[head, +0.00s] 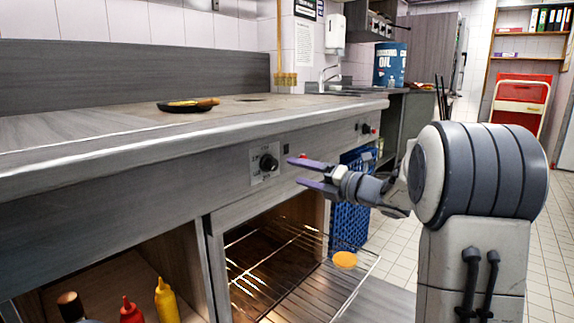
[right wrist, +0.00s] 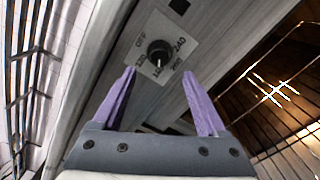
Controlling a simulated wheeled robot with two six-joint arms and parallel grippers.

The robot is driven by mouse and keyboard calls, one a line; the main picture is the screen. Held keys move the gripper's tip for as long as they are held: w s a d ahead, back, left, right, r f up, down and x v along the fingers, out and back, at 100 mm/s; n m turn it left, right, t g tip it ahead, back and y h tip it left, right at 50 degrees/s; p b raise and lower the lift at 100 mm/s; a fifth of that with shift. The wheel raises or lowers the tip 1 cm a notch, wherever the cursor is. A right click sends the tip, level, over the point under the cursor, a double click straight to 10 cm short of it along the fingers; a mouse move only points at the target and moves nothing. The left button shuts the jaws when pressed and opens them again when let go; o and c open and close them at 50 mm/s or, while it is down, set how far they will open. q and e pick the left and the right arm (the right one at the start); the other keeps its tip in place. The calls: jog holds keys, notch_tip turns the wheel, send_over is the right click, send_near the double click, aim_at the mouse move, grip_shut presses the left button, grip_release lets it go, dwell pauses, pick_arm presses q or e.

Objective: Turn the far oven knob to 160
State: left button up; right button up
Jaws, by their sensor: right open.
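A black oven knob (head: 267,162) sits on a pale dial plate on the grey counter front, above the open oven. A second, smaller-looking dark knob (head: 365,128) is farther along the same front. My right gripper (head: 294,171) is open and empty, its purple fingers pointing at the nearer-looking knob with a gap left. In the right wrist view a black knob (right wrist: 160,53) lies just beyond and between the open fingertips (right wrist: 158,73). My left gripper is not in view.
A wire rack (head: 300,275) with a round orange item (head: 345,260) sticks out of the oven below my right gripper. A black pan (head: 188,105) rests on the counter. A blue crate (head: 350,215) stands behind the gripper. Red (head: 131,312) and yellow (head: 166,299) bottles are at lower left.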

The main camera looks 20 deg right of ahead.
jog(key=v, duration=0.3)
dwell(0.5)
